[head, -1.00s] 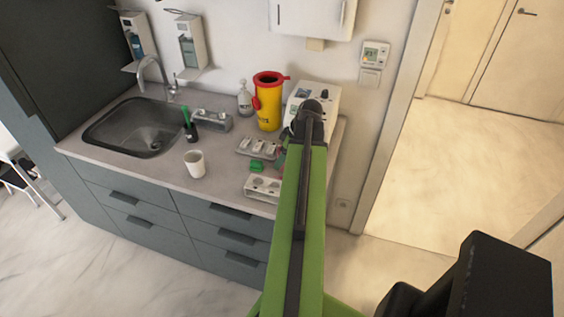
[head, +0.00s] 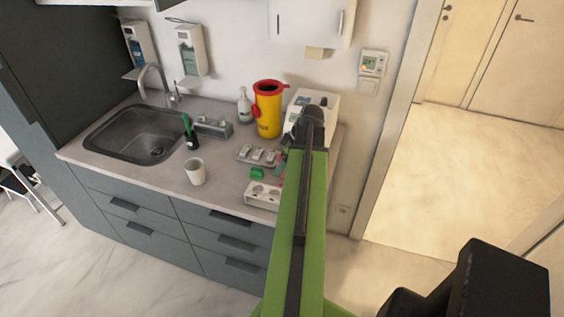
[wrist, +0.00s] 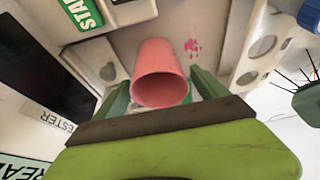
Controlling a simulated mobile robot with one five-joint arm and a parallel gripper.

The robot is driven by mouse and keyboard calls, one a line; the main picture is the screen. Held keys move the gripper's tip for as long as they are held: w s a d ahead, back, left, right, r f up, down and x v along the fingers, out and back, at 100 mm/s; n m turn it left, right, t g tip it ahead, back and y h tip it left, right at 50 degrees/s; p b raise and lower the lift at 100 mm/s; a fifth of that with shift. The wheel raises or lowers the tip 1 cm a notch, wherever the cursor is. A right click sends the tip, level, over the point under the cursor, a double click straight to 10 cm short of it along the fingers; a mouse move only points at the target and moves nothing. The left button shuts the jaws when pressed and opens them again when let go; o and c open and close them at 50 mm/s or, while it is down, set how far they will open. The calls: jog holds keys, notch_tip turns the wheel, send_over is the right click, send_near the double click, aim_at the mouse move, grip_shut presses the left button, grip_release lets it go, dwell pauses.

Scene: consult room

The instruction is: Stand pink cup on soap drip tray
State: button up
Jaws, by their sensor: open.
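The pink cup (wrist: 160,72) is in the wrist view, its open mouth facing the camera. It lies between the two green fingers of my gripper (wrist: 164,92). The gripper is open, with a finger on each side of the cup; I cannot tell whether either touches it. In the head view my arm hides the gripper and most of the cup. Two wall dispensers hang behind the sink, each with a small drip tray below, one at the left (head: 134,74) and one at the right (head: 190,81). I cannot tell which holds soap. Both trays look empty.
A white cup (head: 195,171), a yellow sharps bin (head: 268,112), a pump bottle (head: 244,105), a white device (head: 318,100) and racks (head: 262,195) stand on the counter. The sink (head: 130,135) and tap (head: 152,75) lie below the dispensers.

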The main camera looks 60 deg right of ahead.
jog(key=p+v, duration=0.9)
jog(key=v, duration=0.2)
jog(key=shift+f, duration=0.1)
